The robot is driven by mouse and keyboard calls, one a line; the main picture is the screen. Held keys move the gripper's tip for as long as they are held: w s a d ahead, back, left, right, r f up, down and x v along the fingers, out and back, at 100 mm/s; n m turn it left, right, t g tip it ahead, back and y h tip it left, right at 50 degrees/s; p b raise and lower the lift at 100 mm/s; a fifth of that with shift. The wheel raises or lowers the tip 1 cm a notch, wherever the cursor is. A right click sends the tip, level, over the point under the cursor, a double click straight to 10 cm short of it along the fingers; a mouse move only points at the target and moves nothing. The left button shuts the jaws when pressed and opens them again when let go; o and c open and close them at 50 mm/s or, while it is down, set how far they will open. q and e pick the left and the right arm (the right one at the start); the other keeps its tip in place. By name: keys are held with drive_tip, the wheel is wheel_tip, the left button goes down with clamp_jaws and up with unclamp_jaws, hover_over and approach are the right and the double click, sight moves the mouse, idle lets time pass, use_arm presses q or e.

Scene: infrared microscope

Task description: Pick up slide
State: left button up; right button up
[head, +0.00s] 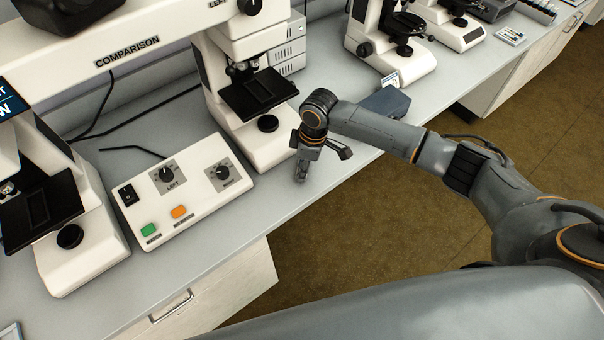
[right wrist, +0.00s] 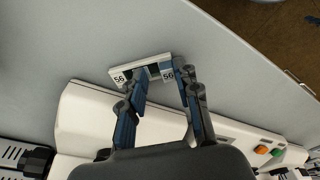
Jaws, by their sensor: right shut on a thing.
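The slide (right wrist: 119,78) shows in the right wrist view as a small pale strip with "56" labels near both ends and a dark middle. It is at the fingertips of my right gripper (right wrist: 161,72), which is shut on it. In the head view my right gripper (head: 302,172) points down close to the bench top, just right of a white microscope's base. The slide cannot be made out in the head view. My left gripper is not in view.
The comparison microscope (head: 265,140) stands directly left of my right gripper. A white control box (head: 190,205) with knobs and coloured buttons sits further left. A grey-blue box (head: 386,103) lies behind my right forearm. The bench's front edge is close by.

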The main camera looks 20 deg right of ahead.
drive_tip(key=shift+s+d+f, duration=0.1)
drive_tip(key=shift+d+f, duration=0.15)
drive_tip(key=shift+c, duration=0.5)
